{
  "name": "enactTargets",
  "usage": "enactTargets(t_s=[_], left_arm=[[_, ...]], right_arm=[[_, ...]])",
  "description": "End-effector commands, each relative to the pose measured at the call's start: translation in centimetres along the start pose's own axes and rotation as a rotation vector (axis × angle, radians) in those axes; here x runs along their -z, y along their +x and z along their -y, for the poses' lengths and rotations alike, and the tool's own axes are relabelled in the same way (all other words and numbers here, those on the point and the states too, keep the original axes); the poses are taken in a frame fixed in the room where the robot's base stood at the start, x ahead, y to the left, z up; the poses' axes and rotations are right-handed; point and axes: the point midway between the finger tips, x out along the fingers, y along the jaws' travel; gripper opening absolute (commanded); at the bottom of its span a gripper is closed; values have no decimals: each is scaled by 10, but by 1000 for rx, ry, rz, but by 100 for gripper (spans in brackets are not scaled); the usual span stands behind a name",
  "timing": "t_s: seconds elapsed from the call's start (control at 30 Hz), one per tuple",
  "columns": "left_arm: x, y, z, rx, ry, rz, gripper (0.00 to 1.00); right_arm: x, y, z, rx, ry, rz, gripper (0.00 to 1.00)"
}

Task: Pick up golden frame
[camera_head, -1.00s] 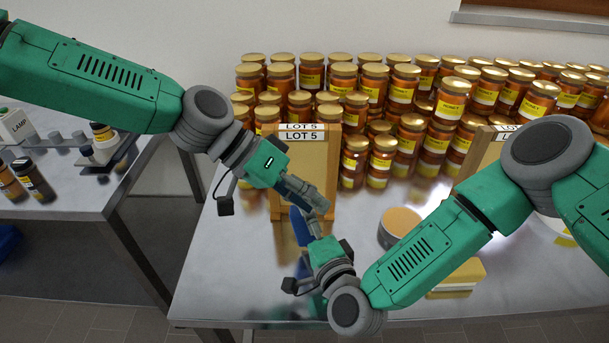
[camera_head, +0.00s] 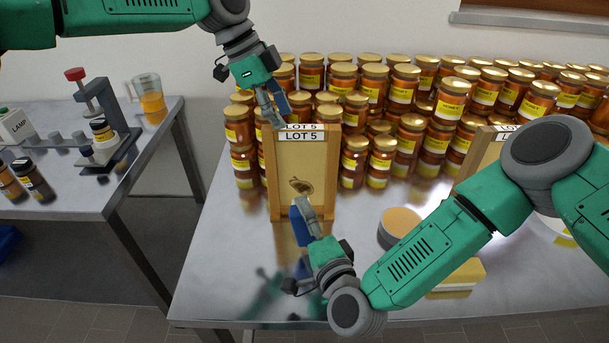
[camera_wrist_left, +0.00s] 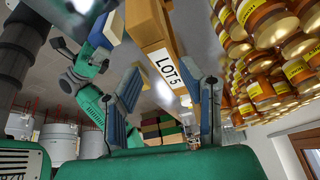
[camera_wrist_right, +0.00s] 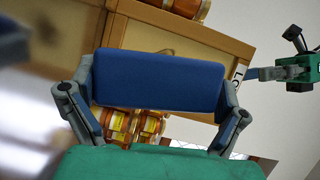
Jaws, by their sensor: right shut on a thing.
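A golden wooden frame (camera_head: 273,180) with a pale panel and a "LOT 5" label stands upright on the metal table. A dark brown mark shows on its panel. My left gripper (camera_head: 275,108) is at the frame's top left corner. In the left wrist view its fingers (camera_wrist_left: 170,105) are apart, with the labelled frame end (camera_wrist_left: 145,22) just beyond them; I see no contact. My right gripper (camera_head: 305,222) is in front of the frame's lower part. It is shut on a blue block (camera_wrist_right: 158,80), which hides part of the frame in the right wrist view.
Many stacked honey jars (camera_head: 405,85) stand behind the frame. A second labelled frame (camera_head: 478,158) stands at right, partly behind my right arm. A round tin (camera_head: 400,222) and a yellow block (camera_head: 462,275) lie on the table. A side table (camera_head: 70,185) at left holds jars and a stand.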

Motion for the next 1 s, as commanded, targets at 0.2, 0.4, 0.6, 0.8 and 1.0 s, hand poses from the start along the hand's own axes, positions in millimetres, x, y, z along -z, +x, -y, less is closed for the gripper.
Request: enactTargets(t_s=[0.2, 0.4, 0.6, 0.8, 1.0], left_arm=[[23, -7, 10, -27, -107, 272, 34], [40, -17, 10, -14, -172, 405, 34], [36, -1, 9, -14, -189, 434, 34], [23, 28, 8, -12, -187, 432, 34], [16, 41, 7, -10, -188, 431, 34]], right_arm=[[-3, 1, 1, 0, -1, 1, 72], [-2, 1, 0, 0, -1, 1, 72], [-1, 1, 0, 0, 0, 1, 72], [-1, 1, 0, 0, 0, 1, 72], [-2, 0, 1, 0, -1, 1, 72]])
